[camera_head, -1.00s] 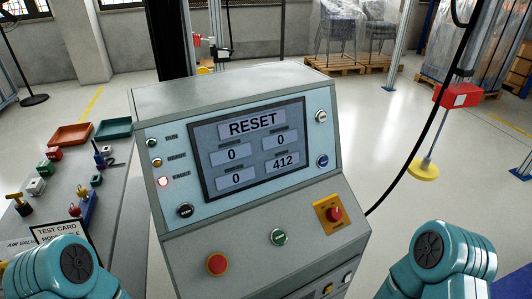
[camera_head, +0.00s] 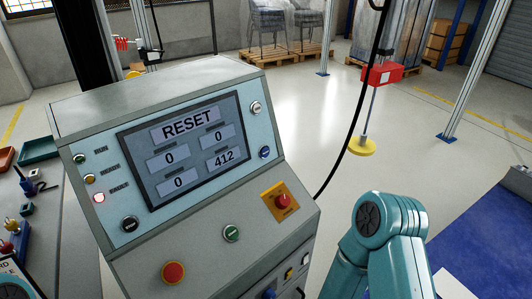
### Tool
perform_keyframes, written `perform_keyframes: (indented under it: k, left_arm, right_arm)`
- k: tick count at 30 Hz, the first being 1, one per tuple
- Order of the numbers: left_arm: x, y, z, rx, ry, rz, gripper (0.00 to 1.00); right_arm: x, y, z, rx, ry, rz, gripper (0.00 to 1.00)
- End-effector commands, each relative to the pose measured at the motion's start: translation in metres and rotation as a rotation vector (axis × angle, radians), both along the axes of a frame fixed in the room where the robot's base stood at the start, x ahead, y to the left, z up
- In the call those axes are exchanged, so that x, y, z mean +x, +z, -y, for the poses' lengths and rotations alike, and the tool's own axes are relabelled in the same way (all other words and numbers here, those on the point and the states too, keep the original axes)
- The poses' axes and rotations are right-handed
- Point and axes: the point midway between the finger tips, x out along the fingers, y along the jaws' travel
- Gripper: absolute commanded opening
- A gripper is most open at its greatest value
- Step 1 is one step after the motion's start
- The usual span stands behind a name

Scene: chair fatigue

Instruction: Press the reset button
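The control console (camera_head: 185,85) stands in front of me, at left and centre, tilted in the picture. Its screen (camera_head: 182,150) reads RESET, with 0, 0, 0 and 412 below. Buttons beside the screen are white (camera_head: 256,107), blue (camera_head: 264,152) and black (camera_head: 130,224). The lower panel has a green button (camera_head: 232,232), a red button (camera_head: 173,272) and a red knob on a yellow plate (camera_head: 283,201). I cannot read which one is the reset button. A lamp (camera_head: 99,198) left of the screen glows pinkish.
A bench with trays and small parts (camera_head: 40,190) stands at left. A black cable (camera_head: 345,150) hangs right of the console, near a red box (camera_head: 382,75) on a rod with a yellow disc (camera_head: 362,146). A blue mat (camera_head: 490,240) lies at right.

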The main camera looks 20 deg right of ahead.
Motion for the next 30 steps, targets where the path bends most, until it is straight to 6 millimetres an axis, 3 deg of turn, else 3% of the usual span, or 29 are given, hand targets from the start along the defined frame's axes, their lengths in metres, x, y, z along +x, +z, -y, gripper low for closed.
perform_keyframes:
  k: [1,4,30]
  left_arm:
    - [0.0000,0.0000,0.0000,0.000,0.000,0.000,0.67]
    - [0.0000,0.0000,0.0000,0.000,0.000,0.000,0.67]
    - [0.0000,0.0000,0.0000,0.000,0.000,0.000,0.67]
  right_arm:
    - [0.0000,0.0000,0.0000,0.000,0.000,0.000,0.32]
    - [0.0000,0.0000,0.0000,0.000,0.000,0.000,0.00]
    - [0.0000,0.0000,0.0000,0.000,0.000,0.000,0.00]
